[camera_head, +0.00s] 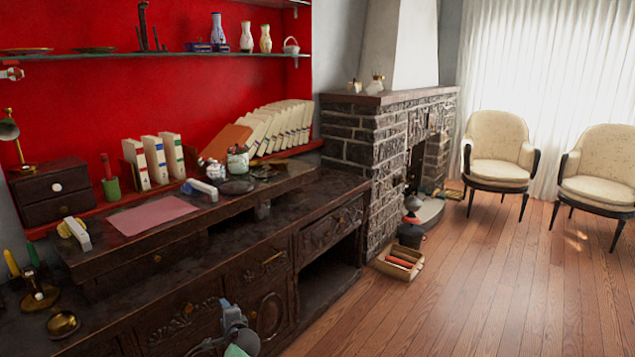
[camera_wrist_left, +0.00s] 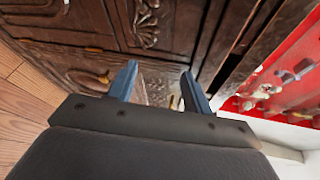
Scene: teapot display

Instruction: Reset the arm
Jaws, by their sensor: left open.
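My left gripper (camera_wrist_left: 158,84) shows in the left wrist view with its two blue fingers apart and nothing between them. Its fingers point toward the dark carved wooden front of a cabinet (camera_wrist_left: 160,55); I cannot tell how far off it is. In the head view a blue-grey part of my own arm shows at the bottom edge, in front of the carved cabinet (camera_head: 272,262). Whether the fingers themselves show there I cannot tell. My right gripper is in neither view.
The desk top holds a pink sheet (camera_head: 152,215), a patterned pot (camera_head: 238,160), binders (camera_head: 155,160) and a small drawer box (camera_head: 50,192). A wooden crate (camera_head: 400,262) stands on the floor by the stone fireplace (camera_head: 350,150). The wooden floor (camera_head: 480,290) at right is clear before two chairs.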

